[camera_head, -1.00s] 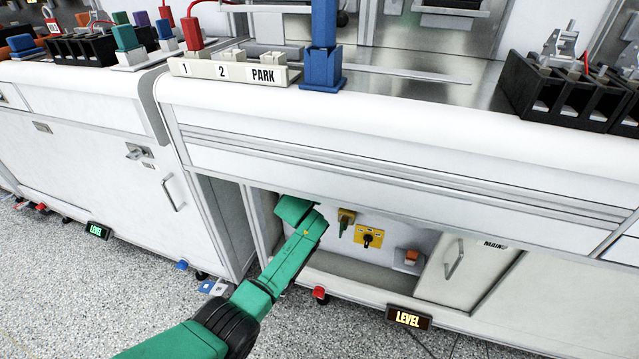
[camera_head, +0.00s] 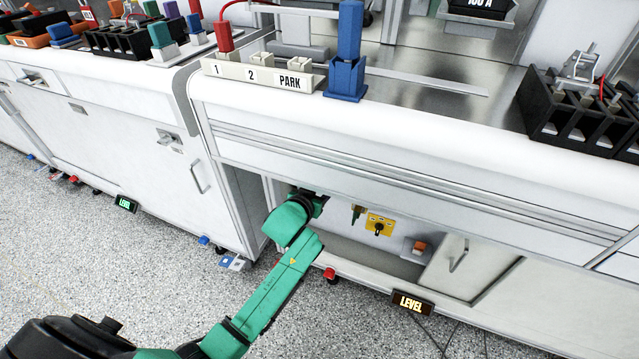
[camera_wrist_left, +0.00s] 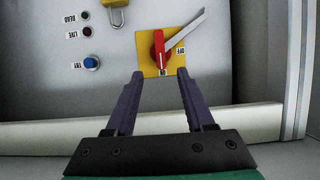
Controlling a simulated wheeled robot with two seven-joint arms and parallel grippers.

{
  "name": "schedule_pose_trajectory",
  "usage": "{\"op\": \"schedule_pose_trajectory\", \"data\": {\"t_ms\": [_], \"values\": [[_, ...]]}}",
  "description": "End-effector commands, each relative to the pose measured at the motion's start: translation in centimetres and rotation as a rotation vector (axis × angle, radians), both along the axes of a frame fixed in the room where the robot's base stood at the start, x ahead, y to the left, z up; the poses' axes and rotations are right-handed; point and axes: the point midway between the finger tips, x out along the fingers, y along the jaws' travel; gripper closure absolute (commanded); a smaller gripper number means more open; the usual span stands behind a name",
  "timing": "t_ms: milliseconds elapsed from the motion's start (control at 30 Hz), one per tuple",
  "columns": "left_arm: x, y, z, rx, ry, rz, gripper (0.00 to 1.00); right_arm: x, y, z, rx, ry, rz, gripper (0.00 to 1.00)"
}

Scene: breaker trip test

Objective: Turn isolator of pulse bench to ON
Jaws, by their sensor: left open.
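In the left wrist view the isolator is a yellow square plate (camera_wrist_left: 148,66) with a red handle (camera_wrist_left: 172,41). A grey lever (camera_wrist_left: 188,27) slants up to the right from it, and an OFF label (camera_wrist_left: 181,50) is at its right. My left gripper (camera_wrist_left: 157,76) is open, its purple fingers either side of the plate's lower part, with nothing gripped. In the head view my left gripper (camera_head: 318,203) is in the opening under the pulse bench, its fingers mostly hidden. A yellow plate with a black knob (camera_head: 380,225) shows to its right; I cannot tell whether it is the same isolator.
A yellow padlock (camera_wrist_left: 116,14) and a blue TRY button (camera_wrist_left: 91,63) are left of the isolator. A pale ledge (camera_wrist_left: 60,137) runs below. In the head view the bench front (camera_head: 400,150) overhangs the opening, and a LEVEL display (camera_head: 411,302) is at its base.

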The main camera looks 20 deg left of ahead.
Motion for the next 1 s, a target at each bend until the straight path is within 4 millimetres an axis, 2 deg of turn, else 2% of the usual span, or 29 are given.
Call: {"op": "schedule_pose_trajectory", "data": {"t_ms": [100, 533, 600, 667, 767, 800, 867, 900, 967, 1000], "values": [[-0.7, 0.1, 0.3, 0.0, -0.001, 0.001, 0.46, -0.4, -0.1, -0.2, 0.0, 0.001, 0.002, 0.5], [-0.7, 0.1, 0.2, 0.001, 0.004, 0.0, 0.46, -0.4, -0.1, -0.1, -0.001, 0.002, 0.003, 0.5], [-1.1, 0.2, -0.8, 0.011, 0.04, -0.004, 0.46, -0.7, -0.1, 0.6, -0.001, 0.004, 0.004, 0.5], [-2.2, 0.5, -3.0, 0.025, 0.11, -0.01, 0.46, -1.3, -0.3, 1.8, -0.003, 0.006, 0.006, 0.5], [-6.4, 1.5, -9.0, 0.062, 0.289, -0.031, 0.46, -2.7, -0.6, 4.5, -0.006, 0.01, 0.014, 0.5], [-9.0, 2.0, -11.6, 0.076, 0.37, -0.041, 0.46, -3.4, -0.8, 5.5, -0.007, 0.011, 0.016, 0.5], [-13.5, 2.8, -15.2, 0.093, 0.485, -0.055, 0.46, -4.5, -1.0, 6.8, -0.009, 0.013, 0.021, 0.5], [-16.8, 3.3, -17.3, 0.103, 0.558, -0.063, 0.46, -5.2, -1.1, 7.6, -0.009, 0.014, 0.024, 0.5], [-22.0, 4.1, -19.7, 0.115, 0.662, -0.075, 0.46, -6.1, -1.3, 8.8, -0.011, 0.015, 0.029, 0.5], [-25.5, 4.6, -21.0, 0.122, 0.728, -0.082, 0.46, -6.8, -1.5, 9.6, -0.012, 0.017, 0.032, 0.5]]}}
